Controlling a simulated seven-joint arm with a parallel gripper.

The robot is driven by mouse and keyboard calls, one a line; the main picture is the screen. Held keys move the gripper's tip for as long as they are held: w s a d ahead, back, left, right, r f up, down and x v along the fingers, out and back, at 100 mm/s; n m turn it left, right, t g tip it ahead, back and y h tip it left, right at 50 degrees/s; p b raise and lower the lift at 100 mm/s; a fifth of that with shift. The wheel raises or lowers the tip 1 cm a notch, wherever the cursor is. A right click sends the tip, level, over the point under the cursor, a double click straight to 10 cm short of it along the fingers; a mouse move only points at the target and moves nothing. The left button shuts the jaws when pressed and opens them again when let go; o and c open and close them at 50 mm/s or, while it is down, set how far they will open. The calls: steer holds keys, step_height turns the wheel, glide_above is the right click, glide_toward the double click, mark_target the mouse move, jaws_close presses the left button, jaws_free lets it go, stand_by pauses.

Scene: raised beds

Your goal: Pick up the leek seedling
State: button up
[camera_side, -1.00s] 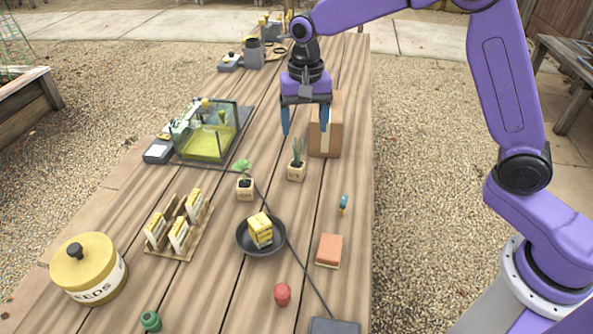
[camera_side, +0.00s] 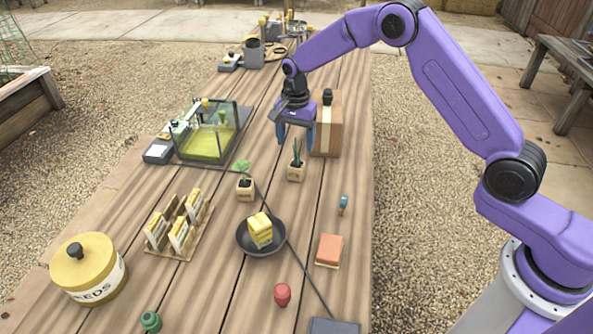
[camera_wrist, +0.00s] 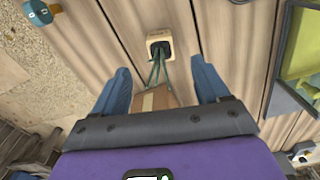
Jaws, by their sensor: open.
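The leek seedling (camera_side: 297,165) has thin upright green leaves and stands in a small pale cube pot on the table. In the wrist view the leek seedling (camera_wrist: 158,48) is ahead of the fingers, its leaves trailing toward the gap between them. My gripper (camera_side: 295,137) is open and empty, pointing down just behind and above the leek, beside the cardboard box. In the wrist view my gripper (camera_wrist: 160,70) shows two blue fingers spread apart. I cannot tell whether the leaf tips are between the fingers.
The cardboard box (camera_side: 328,125) stands close to the gripper's right. A second cube pot (camera_side: 245,188) is front left of the leek, with a green leaf (camera_side: 242,166) behind it. A glass case (camera_side: 212,135) stands left. A black dish (camera_side: 262,247) holds yellow packets in front.

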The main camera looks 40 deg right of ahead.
mark_target(296, 165)
step_height(296, 165, down, 10)
steer(key=shift+r, duration=0.1)
stand_by(0.4)
steer(key=c, duration=1.1)
